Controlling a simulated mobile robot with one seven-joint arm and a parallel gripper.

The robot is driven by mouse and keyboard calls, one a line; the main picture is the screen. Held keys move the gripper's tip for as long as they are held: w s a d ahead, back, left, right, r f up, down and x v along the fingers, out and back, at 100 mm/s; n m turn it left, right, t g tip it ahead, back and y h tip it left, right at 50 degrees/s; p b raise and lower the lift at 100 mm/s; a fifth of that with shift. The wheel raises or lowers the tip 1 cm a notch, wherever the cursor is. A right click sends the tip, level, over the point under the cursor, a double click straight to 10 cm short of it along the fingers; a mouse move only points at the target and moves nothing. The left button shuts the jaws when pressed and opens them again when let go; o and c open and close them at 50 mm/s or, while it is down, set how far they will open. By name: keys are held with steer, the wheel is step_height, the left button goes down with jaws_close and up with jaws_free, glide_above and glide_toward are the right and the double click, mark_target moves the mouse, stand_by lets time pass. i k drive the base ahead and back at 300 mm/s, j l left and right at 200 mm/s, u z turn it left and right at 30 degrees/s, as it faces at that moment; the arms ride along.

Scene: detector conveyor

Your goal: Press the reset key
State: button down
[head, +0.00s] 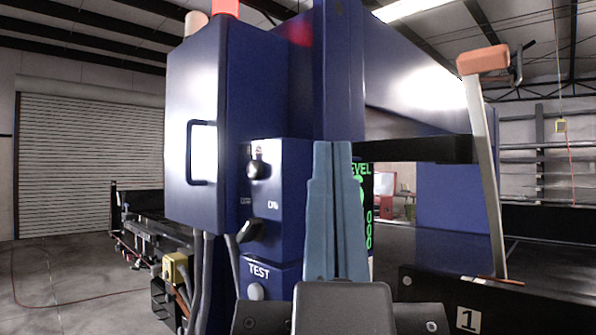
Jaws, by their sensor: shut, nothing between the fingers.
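My gripper (333,147) points upward in the middle of the head view, with its two blue-grey fingers shut together and nothing between them. Behind it stands a dark blue machine column with a control panel (285,185). The panel carries a round knob or key switch (258,168), a black lever switch (249,231) and a pale round button (256,291) under the word TEST. A black display (368,215) with green text, including LEVEL, is partly hidden behind my fingers. I cannot make out a key marked reset; the area behind my gripper is hidden.
A tall lever (485,160) with an orange grip stands at the right, above a black panel marked 1 (468,319). Open floor lies left.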

mark_target(255, 169)
steer(key=i+j, duration=0.15)
steer(key=j, duration=0.2)
steer(key=i+j+z, duration=0.1)
steer(key=j, duration=0.3)
steer(key=i+j, duration=0.15)
steer(key=j, duration=0.2)
